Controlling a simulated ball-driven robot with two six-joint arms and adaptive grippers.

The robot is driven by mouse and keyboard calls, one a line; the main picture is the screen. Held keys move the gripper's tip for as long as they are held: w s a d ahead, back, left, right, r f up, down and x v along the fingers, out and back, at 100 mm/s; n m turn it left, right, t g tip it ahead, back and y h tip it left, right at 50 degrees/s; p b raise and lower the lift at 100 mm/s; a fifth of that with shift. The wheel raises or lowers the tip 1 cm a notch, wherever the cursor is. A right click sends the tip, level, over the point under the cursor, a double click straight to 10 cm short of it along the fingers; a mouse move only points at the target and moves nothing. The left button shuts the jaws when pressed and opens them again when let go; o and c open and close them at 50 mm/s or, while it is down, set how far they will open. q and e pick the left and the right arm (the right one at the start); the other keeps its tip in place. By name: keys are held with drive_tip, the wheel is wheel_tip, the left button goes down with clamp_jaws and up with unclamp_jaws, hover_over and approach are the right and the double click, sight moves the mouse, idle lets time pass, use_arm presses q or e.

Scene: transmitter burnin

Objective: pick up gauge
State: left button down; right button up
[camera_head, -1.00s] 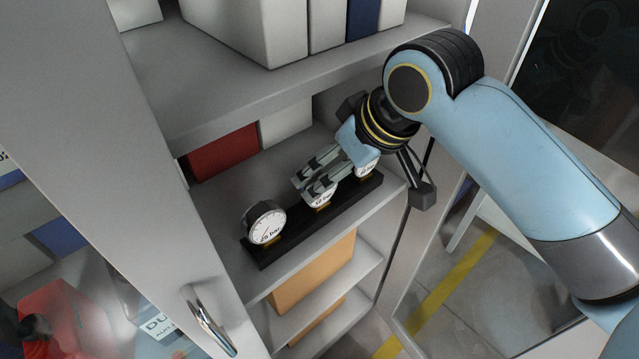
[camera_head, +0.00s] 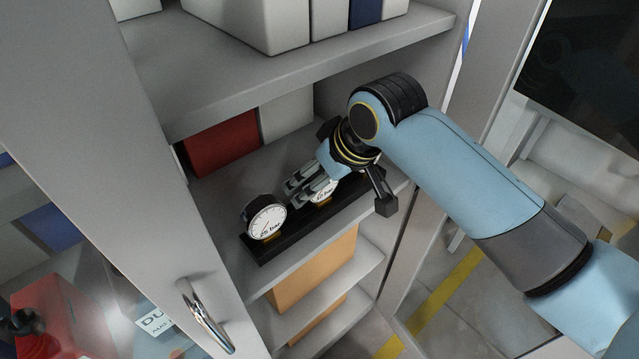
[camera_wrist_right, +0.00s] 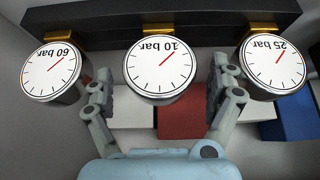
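Several round gauges stand in a row on a black rack (camera_head: 262,256) on the cabinet shelf. The 25 bar gauge (camera_head: 266,221) is at the left end in the head view and at the right in the wrist view (camera_wrist_right: 272,65). The 10 bar gauge (camera_wrist_right: 160,67) is in the middle, mostly hidden by my fingers in the head view. The 60 bar gauge (camera_wrist_right: 53,70) is at the left in the wrist view. My right gripper (camera_wrist_right: 157,85) is open, its fingers on either side of the 10 bar gauge, with gaps visible. My left gripper is not in view.
An upper shelf (camera_head: 300,70) with binders hangs above the arm. A red box (camera_head: 222,148) and white boxes stand behind the rack. The open cabinet door (camera_head: 150,170) with its handle (camera_head: 205,318) is at the left.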

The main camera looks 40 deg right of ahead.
drive_tip(key=c, duration=1.2)
drive_tip(key=shift+r, duration=0.45)
drive_tip(key=r, duration=0.2)
drive_tip(key=shift+s+r+p, duration=0.35)
drive_tip(key=s+d, duration=0.1)
drive_tip(key=s, duration=1.6)
drive_tip(key=shift+s+d, duration=0.15)
drive_tip(key=shift+d, duration=0.05)
